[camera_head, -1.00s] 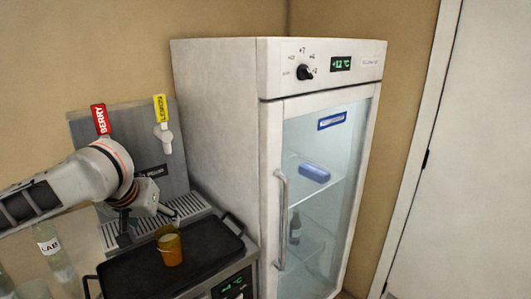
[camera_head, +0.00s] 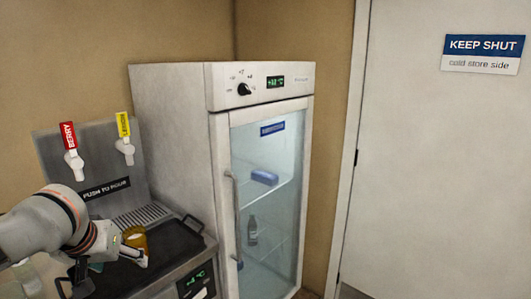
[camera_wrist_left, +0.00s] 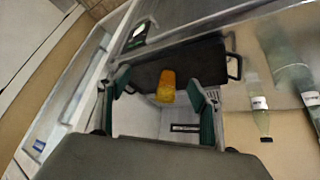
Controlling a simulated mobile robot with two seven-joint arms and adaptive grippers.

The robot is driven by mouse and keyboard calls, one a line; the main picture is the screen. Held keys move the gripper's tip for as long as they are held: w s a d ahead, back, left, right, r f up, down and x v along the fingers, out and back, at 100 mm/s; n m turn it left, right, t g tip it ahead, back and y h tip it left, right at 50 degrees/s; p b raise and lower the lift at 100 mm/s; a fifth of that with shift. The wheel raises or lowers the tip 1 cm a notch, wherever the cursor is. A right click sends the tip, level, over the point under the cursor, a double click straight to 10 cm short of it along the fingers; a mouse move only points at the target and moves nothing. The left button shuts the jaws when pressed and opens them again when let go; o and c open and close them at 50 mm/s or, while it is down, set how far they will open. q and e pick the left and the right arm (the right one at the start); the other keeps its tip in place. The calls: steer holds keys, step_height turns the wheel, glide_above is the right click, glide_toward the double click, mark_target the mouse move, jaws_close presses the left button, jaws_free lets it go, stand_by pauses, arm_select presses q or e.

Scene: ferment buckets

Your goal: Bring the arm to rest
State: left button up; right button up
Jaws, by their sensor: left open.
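My left arm comes in from the left in the head view. Its gripper (camera_head: 110,268) is open and empty, low in front of the drinks station. An amber cup (camera_head: 137,239) stands on the black tray (camera_head: 178,246), just behind and right of the gripper and partly hidden by it. In the left wrist view the open fingers (camera_wrist_left: 158,83) stand on either side of the cup (camera_wrist_left: 166,84) in the picture; the cup is beyond them, on the tray. My right gripper is not in view.
A dispenser panel (camera_head: 95,165) with a red BERRY tap (camera_head: 71,155) and a yellow-labelled tap (camera_head: 125,140) stands behind. A glass-door fridge (camera_head: 170,130) is right, its door shut. Bottles (camera_wrist_left: 258,105) stand beside the tray. A white door (camera_head: 440,180) is far right.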

arm_select(q)
steer(key=d+f+m+t+h, duration=0.2)
steer(key=d+f+m+h, duration=0.3)
steer(key=d+f, duration=1.35)
steer(key=s+a+f+t+y, duration=0.1)
steer(key=s+a+f, duration=0.3)
steer(key=s+f, duration=0.5)
steer(key=s+a+f+m+t+y, duration=0.1)
steer(key=s+a+f, duration=0.2)
steer(key=s+f, duration=0.7)
steer(key=shift+s+a+f, duration=0.15)
steer(key=shift+a+f, duration=0.2)
steer(key=shift+f, duration=0.3)
